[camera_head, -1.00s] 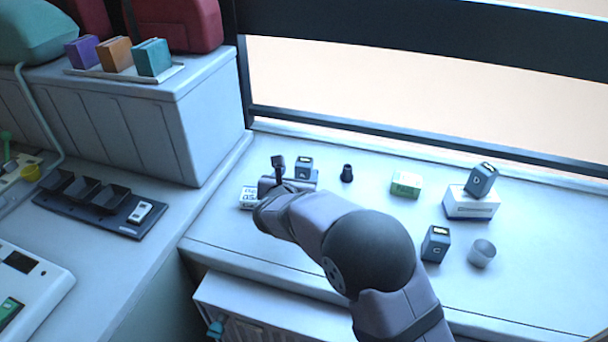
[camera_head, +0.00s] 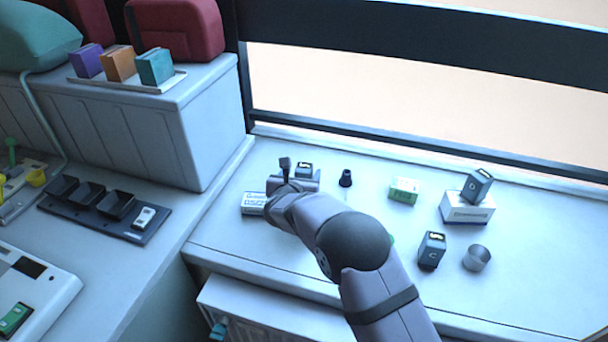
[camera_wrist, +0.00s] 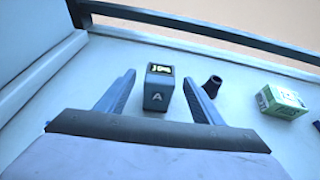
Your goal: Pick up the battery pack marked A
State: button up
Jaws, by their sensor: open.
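The battery pack marked A (camera_wrist: 157,92) is a blue-grey block with a dark top and a pale letter A on its front. In the wrist view it stands upright ahead of my gripper (camera_wrist: 158,92), roughly midway between the two fingers. The fingers are open and apart from it on both sides. In the head view the pack (camera_head: 304,168) shows only in part behind my gripper (camera_head: 293,176). Packs marked C (camera_head: 432,250) and D (camera_head: 477,185) stand to the right; D rests tilted on a white box (camera_head: 467,209).
A small black cylinder (camera_head: 346,178) stands just right of pack A. A green-and-white box (camera_head: 404,191) and a grey cup (camera_head: 476,258) are further right. A white box (camera_head: 253,203) lies by my wrist. A dark rail (camera_head: 430,157) borders the shelf's back.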

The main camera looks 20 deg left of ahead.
jog(key=shift+x, duration=0.8)
jog(key=shift+c, duration=0.2)
jog(key=c, duration=1.5)
jog(key=shift+o, duration=0.2)
jog(key=shift+r, duration=0.15)
